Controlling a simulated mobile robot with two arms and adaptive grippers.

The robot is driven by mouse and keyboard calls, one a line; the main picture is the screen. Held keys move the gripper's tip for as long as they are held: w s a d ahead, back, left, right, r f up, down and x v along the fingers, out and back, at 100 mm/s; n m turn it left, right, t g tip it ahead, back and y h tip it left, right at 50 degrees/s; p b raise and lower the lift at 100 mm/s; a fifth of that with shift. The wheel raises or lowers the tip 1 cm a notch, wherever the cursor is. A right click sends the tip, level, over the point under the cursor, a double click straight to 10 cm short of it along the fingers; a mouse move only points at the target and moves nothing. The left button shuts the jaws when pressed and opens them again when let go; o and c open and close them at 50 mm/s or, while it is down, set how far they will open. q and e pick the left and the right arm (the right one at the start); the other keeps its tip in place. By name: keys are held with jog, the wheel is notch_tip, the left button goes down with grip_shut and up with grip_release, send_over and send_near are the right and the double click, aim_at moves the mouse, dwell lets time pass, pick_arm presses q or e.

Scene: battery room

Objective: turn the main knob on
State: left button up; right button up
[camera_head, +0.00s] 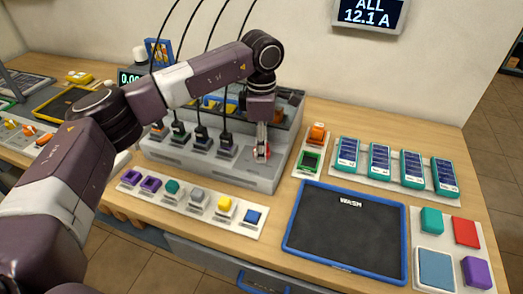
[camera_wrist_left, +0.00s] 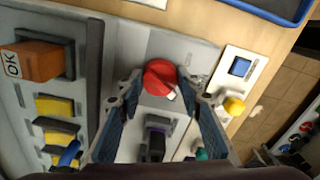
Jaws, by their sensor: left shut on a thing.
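The red main knob (camera_head: 262,154) sits at the right end of the grey charger station (camera_head: 200,173) on the workbench. In the left wrist view the knob (camera_wrist_left: 159,76) is round and red, with a small white mark at its lower right edge. My left gripper (camera_head: 262,143) reaches down onto the knob from above. In the wrist view its two fingers (camera_wrist_left: 161,92) lie on either side of the knob, shut on it. The fingers hide part of the knob in the head view. My right gripper does not show.
Black-cabled plugs (camera_head: 200,138) stand in the station left of the knob. A strip with several coloured blocks (camera_head: 212,204) lies in front. A blue-rimmed black mat (camera_head: 345,230) lies to the right, with teal battery packs (camera_head: 380,158) behind it. A wall display (camera_head: 367,12) reads ALL 12.1 A.

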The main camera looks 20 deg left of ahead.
pick_arm(q)
jog(key=shift+m+b, duration=0.5)
jog(key=shift+m, duration=1.1)
jog(key=shift+r, duration=0.1)
jog(key=o, duration=1.2)
jog(key=shift+c, duration=0.2)
notch_tip(320, 180, up, 12)
